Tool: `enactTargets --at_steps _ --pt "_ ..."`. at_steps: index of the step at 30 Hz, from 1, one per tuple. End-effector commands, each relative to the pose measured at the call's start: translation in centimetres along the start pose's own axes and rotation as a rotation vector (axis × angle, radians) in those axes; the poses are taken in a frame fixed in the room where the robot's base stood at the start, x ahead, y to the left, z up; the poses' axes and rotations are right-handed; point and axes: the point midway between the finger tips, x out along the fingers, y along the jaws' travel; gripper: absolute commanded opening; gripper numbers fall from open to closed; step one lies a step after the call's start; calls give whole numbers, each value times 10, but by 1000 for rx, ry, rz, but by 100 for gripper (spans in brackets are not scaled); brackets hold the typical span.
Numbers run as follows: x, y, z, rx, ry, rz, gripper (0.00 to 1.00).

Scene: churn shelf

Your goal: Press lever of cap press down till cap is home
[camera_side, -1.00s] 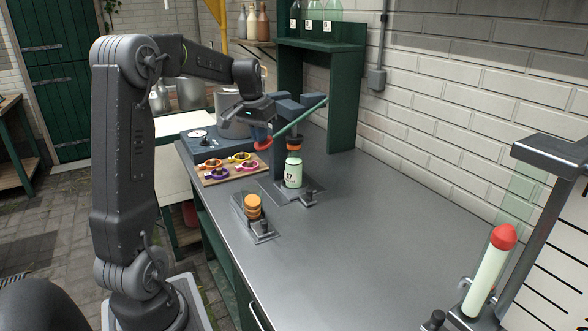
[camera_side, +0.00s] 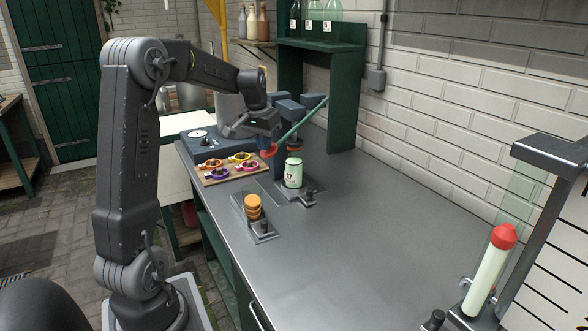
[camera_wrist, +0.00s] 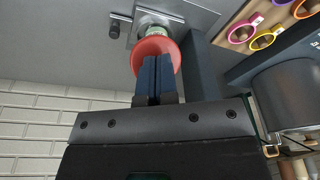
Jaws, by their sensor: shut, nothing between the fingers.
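The cap press has a green lever (camera_side: 302,119) with a red knob (camera_side: 268,151) at its lower, left end. A pale green labelled jar (camera_side: 293,173) stands upright under the press head, with an orange-brown piece (camera_side: 294,149) just above it. I cannot tell whether that piece is seated on the jar. My gripper (camera_wrist: 157,62) is shut and empty, its blue fingertips at the red knob (camera_wrist: 149,44) in the wrist view. They appear to touch the knob from above. In the wrist view the knob hides most of the jar.
A holder with stacked orange caps (camera_side: 253,207) stands in front of the press. A board of coloured rings (camera_side: 229,175) and a blue-grey box with a dial (camera_side: 198,138) lie to the left. A stand with a red-tipped tube (camera_side: 490,265) is at the right. The bench middle is clear.

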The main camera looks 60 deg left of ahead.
Motion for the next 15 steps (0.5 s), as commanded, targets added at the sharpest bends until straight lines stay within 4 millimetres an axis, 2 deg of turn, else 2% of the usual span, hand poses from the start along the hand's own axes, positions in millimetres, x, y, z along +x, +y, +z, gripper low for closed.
enactTargets --at_steps 2,15 --pt "7 1 0 0 -5 1 0" --pt "10 2 -2 1 -4 1 0"
